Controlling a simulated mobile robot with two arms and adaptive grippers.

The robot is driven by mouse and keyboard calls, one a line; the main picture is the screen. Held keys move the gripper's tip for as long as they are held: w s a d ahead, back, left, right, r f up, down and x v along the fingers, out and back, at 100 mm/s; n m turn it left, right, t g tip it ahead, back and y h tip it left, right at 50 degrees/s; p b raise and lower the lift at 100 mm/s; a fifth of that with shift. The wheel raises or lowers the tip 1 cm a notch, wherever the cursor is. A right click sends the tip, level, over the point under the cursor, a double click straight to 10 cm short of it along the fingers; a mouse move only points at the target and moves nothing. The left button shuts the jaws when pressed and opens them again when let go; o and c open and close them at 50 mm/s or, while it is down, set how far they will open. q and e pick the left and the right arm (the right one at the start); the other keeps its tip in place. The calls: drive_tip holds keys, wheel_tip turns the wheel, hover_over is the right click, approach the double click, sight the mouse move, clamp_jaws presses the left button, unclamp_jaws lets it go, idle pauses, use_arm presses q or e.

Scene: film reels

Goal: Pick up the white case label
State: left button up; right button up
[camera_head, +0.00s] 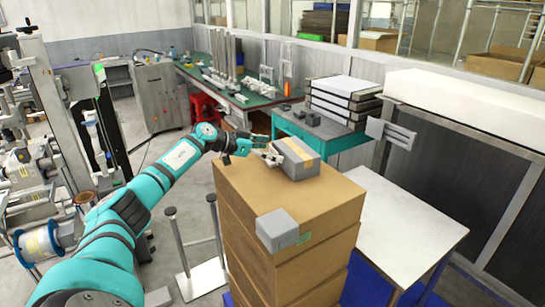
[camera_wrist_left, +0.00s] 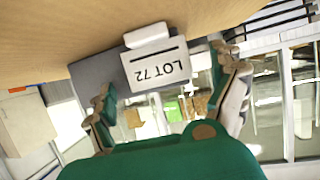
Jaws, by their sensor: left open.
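The white case label (camera_wrist_left: 157,72), marked LOT 72, shows in the left wrist view in front of a grey case (camera_wrist_left: 88,72). A small white piece (camera_wrist_left: 147,35) adjoins one edge of it. In the head view the grey case (camera_head: 298,158), with a tan band, rests on a cardboard box stack (camera_head: 240,190); I cannot clearly make out the label there. My left gripper (camera_head: 262,148) is open beside the case's left side. In the wrist view its fingers (camera_wrist_left: 163,70) stand apart on either side of the label. My right gripper is not in view.
A smaller grey block (camera_head: 280,230) sits at the stack's front edge. Behind stands a teal table (camera_head: 345,142) with stacked black-and-white cases (camera_head: 343,100). A white table (camera_head: 405,220) is to the right. The front half of the stack's top is mostly clear.

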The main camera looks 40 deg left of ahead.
use_arm(q)
drive_tip(key=shift+s, duration=0.15)
drive_tip(key=shift+c, duration=0.2)
drive_tip(key=shift+c, duration=1.3)
drive_tip(key=c, duration=0.7)
drive_tip(key=shift+r, duration=0.1)
drive_tip(key=shift+c, duration=0.2)
